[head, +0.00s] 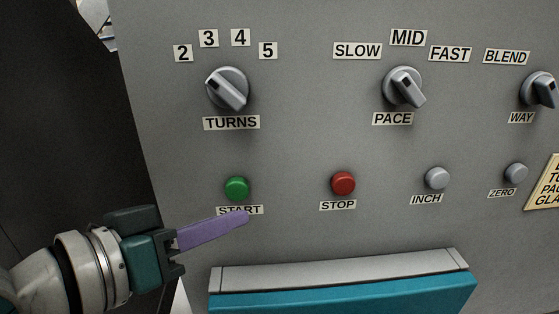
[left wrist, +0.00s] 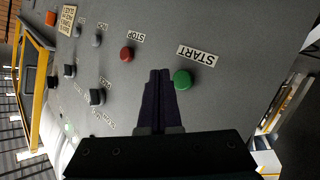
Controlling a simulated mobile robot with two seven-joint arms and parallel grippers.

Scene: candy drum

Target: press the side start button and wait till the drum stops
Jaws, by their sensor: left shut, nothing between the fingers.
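The green START button (head: 237,189) sits on the grey panel above its START label. My left gripper (head: 246,217) is shut and empty, its purple fingertips just below the green button in the head view and covering part of the label. In the left wrist view the shut fingers (left wrist: 160,75) point at the panel, beside the green button (left wrist: 182,79); whether they touch the panel I cannot tell. The red STOP button (head: 343,183) is to the right and also shows in the left wrist view (left wrist: 127,54). The drum is not recognisable in either view. My right gripper is not in view.
Above are the TURNS knob (head: 227,89), the PACE knob (head: 403,88) and the WAY knob (head: 540,90). Grey INCH (head: 437,178) and ZERO (head: 516,173) buttons are farther right. A teal and grey ledge (head: 340,284) juts out below the buttons.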

